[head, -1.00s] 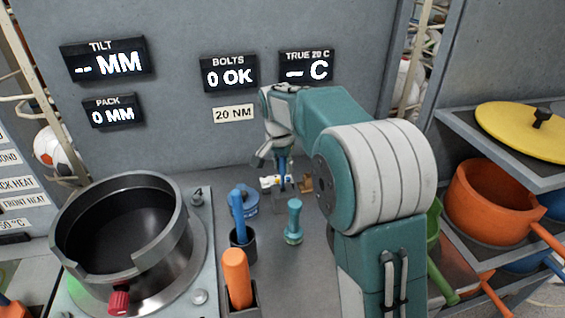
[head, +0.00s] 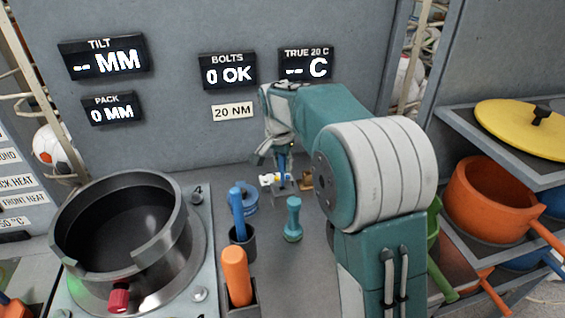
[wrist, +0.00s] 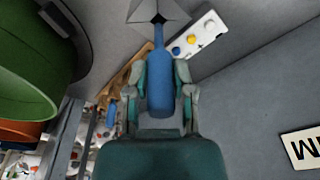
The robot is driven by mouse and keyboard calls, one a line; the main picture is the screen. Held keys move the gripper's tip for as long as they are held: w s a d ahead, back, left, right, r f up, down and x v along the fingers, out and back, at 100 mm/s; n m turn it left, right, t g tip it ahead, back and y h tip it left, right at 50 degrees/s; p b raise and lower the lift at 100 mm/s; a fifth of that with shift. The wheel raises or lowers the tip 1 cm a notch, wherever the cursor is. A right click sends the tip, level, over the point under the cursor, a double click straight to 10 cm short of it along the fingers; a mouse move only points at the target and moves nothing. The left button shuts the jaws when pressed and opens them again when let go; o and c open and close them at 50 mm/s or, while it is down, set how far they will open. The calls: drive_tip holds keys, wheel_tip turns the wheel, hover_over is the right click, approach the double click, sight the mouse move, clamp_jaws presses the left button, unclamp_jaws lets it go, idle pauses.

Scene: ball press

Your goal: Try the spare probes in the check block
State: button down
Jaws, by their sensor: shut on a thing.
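My gripper (wrist: 160,95) is shut on a blue probe (wrist: 160,62), whose thick handle sits between the two fingers. The probe's narrow end points at a grey, slanted-sided piece with a dark opening (wrist: 172,13), perhaps the check block. I cannot tell whether the tip is in the opening. Beside it is a white piece with coloured spots (wrist: 205,32), also small in the head view (head: 267,180). A brown wooden holder (wrist: 122,80) with another blue handle (wrist: 112,112) stands beside the gripper. In the head view my gripper (head: 281,150) is partly hidden by its own wrist.
A steel pot-like ring (head: 75,235) stands at left. A cup with a blue-handled tool (head: 237,212), an orange handle (head: 237,275) and a teal tool (head: 293,220) stand on the bench. Shelves with an orange pan (head: 485,205) are at right. The TRUE 20 C display (head: 306,64) shows dashes.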

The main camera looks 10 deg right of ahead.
sight(283, 182)
drive_tip(key=shift+f, duration=0.15)
drive_tip(key=shift+f, duration=0.65)
drive_tip(key=shift+f, duration=0.15)
drive_tip(key=shift+f, duration=0.65)
drive_tip(key=shift+f, duration=0.1)
drive_tip(key=shift+f, duration=0.65)
drive_tip(key=shift+f, duration=0.15)
drive_tip(key=shift+f, duration=0.45)
drive_tip(key=shift+c, duration=2)
unclamp_jaws()
